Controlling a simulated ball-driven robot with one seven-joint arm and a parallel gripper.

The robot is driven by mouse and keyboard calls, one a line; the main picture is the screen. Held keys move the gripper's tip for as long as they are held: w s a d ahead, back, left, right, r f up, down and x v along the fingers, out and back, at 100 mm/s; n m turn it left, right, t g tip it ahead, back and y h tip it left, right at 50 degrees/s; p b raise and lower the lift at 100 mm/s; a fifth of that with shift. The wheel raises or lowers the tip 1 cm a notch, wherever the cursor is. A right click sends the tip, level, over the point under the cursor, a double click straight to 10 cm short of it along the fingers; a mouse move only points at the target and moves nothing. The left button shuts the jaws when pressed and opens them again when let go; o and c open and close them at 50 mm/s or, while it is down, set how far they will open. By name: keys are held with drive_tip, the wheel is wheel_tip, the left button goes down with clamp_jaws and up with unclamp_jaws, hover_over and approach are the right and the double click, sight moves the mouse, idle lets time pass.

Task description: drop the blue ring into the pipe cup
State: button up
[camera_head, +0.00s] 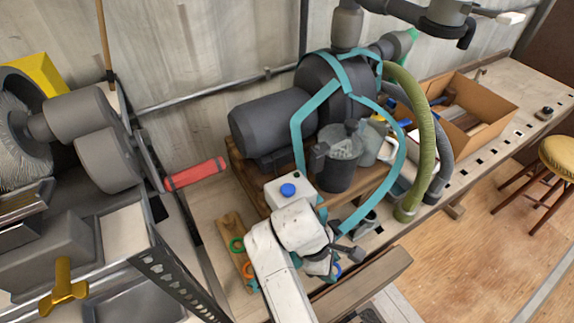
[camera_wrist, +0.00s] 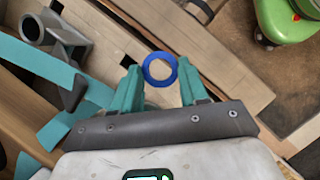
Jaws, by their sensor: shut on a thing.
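The blue ring (camera_wrist: 148,70) is at the tips of my gripper's two teal fingers (camera_wrist: 160,78) in the wrist view. My gripper is shut on it, with the ring's open hole facing the camera. In the head view, the ring (camera_head: 338,270) shows as a small blue arc at my gripper (camera_head: 334,264), partly hidden by it. A grey pipe fitting with a round open mouth, apparently the pipe cup (camera_wrist: 58,33), is at the upper left of the wrist view, apart from the ring. It also appears on the bench in the head view (camera_head: 367,224), right of and beyond my gripper.
A wooden board (camera_head: 231,222) holds a green ring (camera_head: 237,244) and an orange ring (camera_head: 249,268), left of my arm. A dark machine with teal straps (camera_head: 270,122) stands behind. A green hose (camera_head: 424,140) comes down at its right. A cardboard box (camera_head: 490,98) is farther right.

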drive_tip(key=d+f+m+g+y, duration=0.1)
drive_tip(key=d+m, duration=0.2)
drive_tip(key=m, duration=0.1)
drive_tip(key=d+f+m+g+y, duration=0.1)
drive_tip(key=d+m, duration=0.2)
drive_tip(key=m, duration=0.1)
drive_tip(key=w+d+f+m+g+y, duration=0.1)
drive_tip(key=d+m, duration=0.2)
drive_tip(key=m, duration=0.1)
drive_tip(key=shift+d+m+g+b, duration=0.25)
drive_tip(key=shift+m+g+b, duration=0.05)
drive_tip(key=shift+m+g, duration=0.1)
drive_tip(key=m, duration=0.2)
drive_tip(key=m+y, duration=0.1)
drive_tip(key=shift+s+d+f, duration=0.35)
drive_tip(key=shift+f, duration=0.05)
